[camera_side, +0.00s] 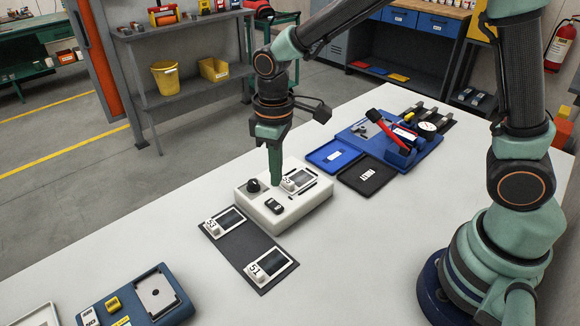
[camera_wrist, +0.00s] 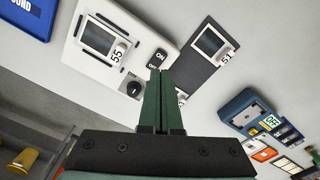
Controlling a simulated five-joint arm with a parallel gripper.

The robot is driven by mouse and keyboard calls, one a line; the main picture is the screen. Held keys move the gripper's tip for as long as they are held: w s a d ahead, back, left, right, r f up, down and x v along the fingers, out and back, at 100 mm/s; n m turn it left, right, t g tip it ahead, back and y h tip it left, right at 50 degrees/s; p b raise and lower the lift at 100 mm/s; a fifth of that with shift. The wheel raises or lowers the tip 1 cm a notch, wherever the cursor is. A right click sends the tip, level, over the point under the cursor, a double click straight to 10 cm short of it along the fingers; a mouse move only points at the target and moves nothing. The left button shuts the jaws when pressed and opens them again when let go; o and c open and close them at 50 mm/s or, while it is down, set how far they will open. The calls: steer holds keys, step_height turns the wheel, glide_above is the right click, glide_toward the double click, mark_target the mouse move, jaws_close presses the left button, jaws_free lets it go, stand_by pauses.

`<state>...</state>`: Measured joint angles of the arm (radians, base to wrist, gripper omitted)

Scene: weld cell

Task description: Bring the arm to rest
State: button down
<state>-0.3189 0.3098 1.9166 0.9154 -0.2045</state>
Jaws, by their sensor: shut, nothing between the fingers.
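My gripper (camera_side: 273,181) is shut and empty, pointing down over the white box (camera_side: 318,203). Its green fingers (camera_wrist: 160,76) are together in the wrist view. I cannot tell whether the tips touch the box. The box carries a black knob (camera_side: 253,185), a dark rocker switch (camera_side: 274,206) and a small display module marked 55 (camera_wrist: 98,38). In the wrist view, the knob (camera_wrist: 133,89) and the ON/OFF switch (camera_wrist: 157,58) lie close to the fingertips.
A dark mat (camera_side: 240,246) holds modules 53 (camera_side: 225,222) and 51 (camera_side: 270,265). Behind stand a blue tray (camera_side: 332,155), a black tray (camera_side: 367,178) and a blue fixture with a red lever (camera_side: 388,130). A blue unit (camera_side: 180,308) is at front left. Bare table lies right of the mat.

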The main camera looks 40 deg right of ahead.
steer(key=s+d+r+m+t, duration=0.5)
steer(key=s+d+r, duration=0.4)
steer(key=d+r, duration=0.3)
steer(key=shift+d+r+m+t, duration=0.2)
steer(key=shift+r+m+t, duration=0.1)
steer(key=shift+m, duration=0.2)
steer(key=w+a+f+g, duration=0.2)
steer(key=w+a, duration=0.3)
steer(key=a, duration=0.1)
steer(key=w+a+f+g, duration=0.3)
steer(key=w+a, duration=0.3)
steer(key=shift+a+f+g, duration=0.25)
steer(key=shift+g, duration=0.05)
